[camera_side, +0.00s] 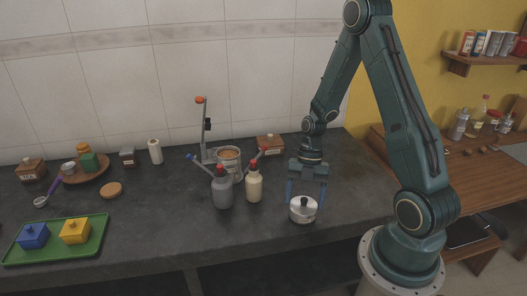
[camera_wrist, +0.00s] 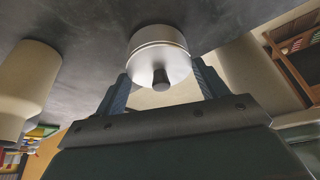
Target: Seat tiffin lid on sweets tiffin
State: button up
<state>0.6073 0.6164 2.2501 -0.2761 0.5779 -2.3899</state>
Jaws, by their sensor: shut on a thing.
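A short, round steel tiffin (camera_side: 302,216) is on the dark counter at the right, upright, and it also shows in the wrist view (camera_wrist: 155,36). A steel lid (camera_side: 303,202) with a black knob is at its top; in the wrist view the lid (camera_wrist: 172,66) faces me, and a thin seam runs round the steel above it. My gripper (camera_side: 305,203) points down, its blue fingers on either side of the lid, shut on it. In the wrist view the fingers of my gripper (camera_wrist: 161,72) flank the lid. Whether the lid is fully down all round is unclear.
Left of my gripper are a cream bottle (camera_side: 254,186) and a grey bottle (camera_side: 222,190), with an open can (camera_side: 229,155) and a stand (camera_side: 204,130) behind. A green tray (camera_side: 56,246) with blue and yellow boxes lies far left. The counter's front middle is clear.

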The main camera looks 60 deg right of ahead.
jog(key=o, duration=1.1)
jog(key=shift+c, duration=0.2)
jog(key=shift+o, duration=0.2)
jog(key=shift+r, duration=0.15)
jog(key=shift+r, duration=2.85)
jog(key=shift+r, duration=0.1)
